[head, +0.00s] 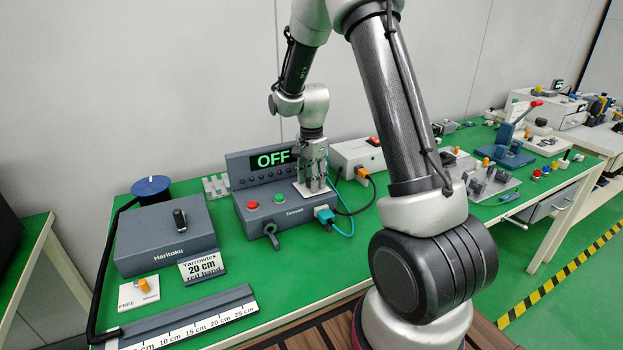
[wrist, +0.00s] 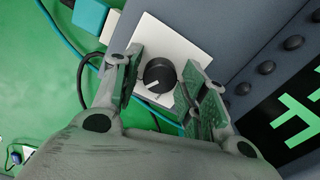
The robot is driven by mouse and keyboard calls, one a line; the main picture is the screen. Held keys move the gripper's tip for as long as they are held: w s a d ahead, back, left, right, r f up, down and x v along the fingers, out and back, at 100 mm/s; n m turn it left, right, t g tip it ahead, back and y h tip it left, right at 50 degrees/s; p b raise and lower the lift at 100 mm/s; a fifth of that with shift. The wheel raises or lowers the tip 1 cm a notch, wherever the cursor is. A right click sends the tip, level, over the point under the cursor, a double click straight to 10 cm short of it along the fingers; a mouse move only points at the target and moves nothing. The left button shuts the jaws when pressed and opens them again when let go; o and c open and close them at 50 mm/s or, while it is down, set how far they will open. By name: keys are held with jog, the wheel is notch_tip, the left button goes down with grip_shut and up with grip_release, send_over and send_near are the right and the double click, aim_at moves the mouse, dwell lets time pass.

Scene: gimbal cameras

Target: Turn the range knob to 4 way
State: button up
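The range knob (wrist: 158,75) is a round black knob with a white pointer line, on a white plate (wrist: 180,38) in the wrist view. The plate belongs to a grey tester box (head: 262,222) with a screen (head: 272,158) reading OFF. My gripper (wrist: 163,82) is open, with one finger on each side of the knob and a visible gap on both sides. In the head view my gripper (head: 315,186) points down over the box's right part and hides the knob. Any marks around the knob are too small to read.
The box has a red button (head: 252,205), a green button (head: 279,198) and a dark lever (head: 271,237). A teal plug (head: 324,215) with cables sits at its right front. A white box (head: 357,155) stands behind right. A Haritoku box (head: 166,236) stands left.

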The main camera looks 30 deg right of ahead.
jog(key=c, duration=0.6)
jog(key=shift+n, duration=0.4)
jog(key=n, duration=0.4)
jog(key=shift+n, duration=0.4)
jog(key=n, duration=1.2)
jog(key=shift+n, duration=0.3)
jog(key=n, duration=0.5)
jog(key=shift+n, duration=0.3)
